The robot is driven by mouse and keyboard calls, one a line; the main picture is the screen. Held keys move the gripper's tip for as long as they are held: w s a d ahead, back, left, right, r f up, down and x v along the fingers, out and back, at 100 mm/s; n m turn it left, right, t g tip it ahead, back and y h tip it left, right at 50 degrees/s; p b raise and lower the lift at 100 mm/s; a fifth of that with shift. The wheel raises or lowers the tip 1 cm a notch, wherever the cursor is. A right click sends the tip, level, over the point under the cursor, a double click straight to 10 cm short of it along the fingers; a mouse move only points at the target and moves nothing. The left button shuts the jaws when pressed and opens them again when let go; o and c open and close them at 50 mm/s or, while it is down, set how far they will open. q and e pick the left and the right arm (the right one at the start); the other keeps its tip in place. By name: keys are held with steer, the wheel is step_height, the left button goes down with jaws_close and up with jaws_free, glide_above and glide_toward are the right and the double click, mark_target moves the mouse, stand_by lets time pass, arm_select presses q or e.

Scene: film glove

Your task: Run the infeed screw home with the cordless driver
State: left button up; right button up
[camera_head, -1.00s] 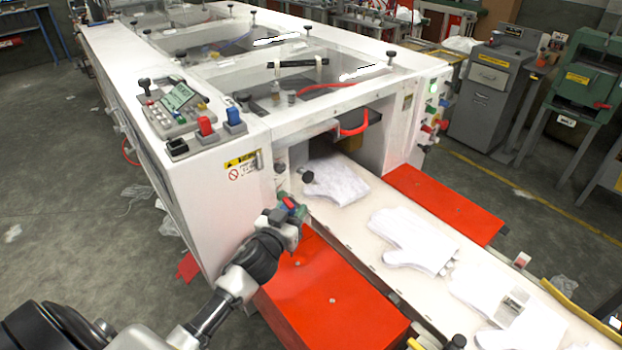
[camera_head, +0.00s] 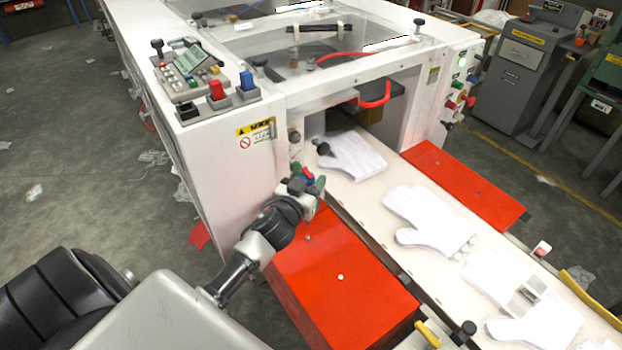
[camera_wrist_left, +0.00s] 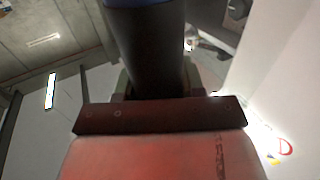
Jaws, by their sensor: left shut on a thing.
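My left gripper (camera_head: 306,186) is at the machine's infeed corner, shut on the cordless driver (camera_head: 308,174). Only small red, blue and green parts of the driver show in the head view. In the left wrist view the driver (camera_wrist_left: 148,55) shows large, as a dark cylinder above a red block with a dark edge. A black knob (camera_head: 324,149) stands by the infeed opening just beyond the gripper, and a dark round fitting (camera_head: 294,137) sits on the white frame. I cannot tell which is the infeed screw, or whether the driver touches it. My right gripper is out of view.
The white machine (camera_head: 225,160) stands left of the gripper. White gloves (camera_head: 428,220) lie along the pale belt (camera_head: 385,190). Red covers (camera_head: 340,285) flank the belt, one just under my gripper. A control panel (camera_head: 190,75) is on top. Open floor lies at the left.

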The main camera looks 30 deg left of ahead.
arm_select(q)
steer(key=shift+f+b, duration=0.5)
steer(key=shift+f, duration=0.4)
step_height(320, 180, down, 2)
steer(key=shift+f+b, duration=0.25)
steer(key=shift+b, duration=0.7)
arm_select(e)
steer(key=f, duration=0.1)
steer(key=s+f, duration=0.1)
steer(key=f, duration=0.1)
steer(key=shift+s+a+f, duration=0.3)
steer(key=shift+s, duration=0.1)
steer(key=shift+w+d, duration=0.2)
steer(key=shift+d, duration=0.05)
arm_select(q)
steer(key=shift+f+p, duration=0.2)
steer(key=shift+p, duration=0.15)
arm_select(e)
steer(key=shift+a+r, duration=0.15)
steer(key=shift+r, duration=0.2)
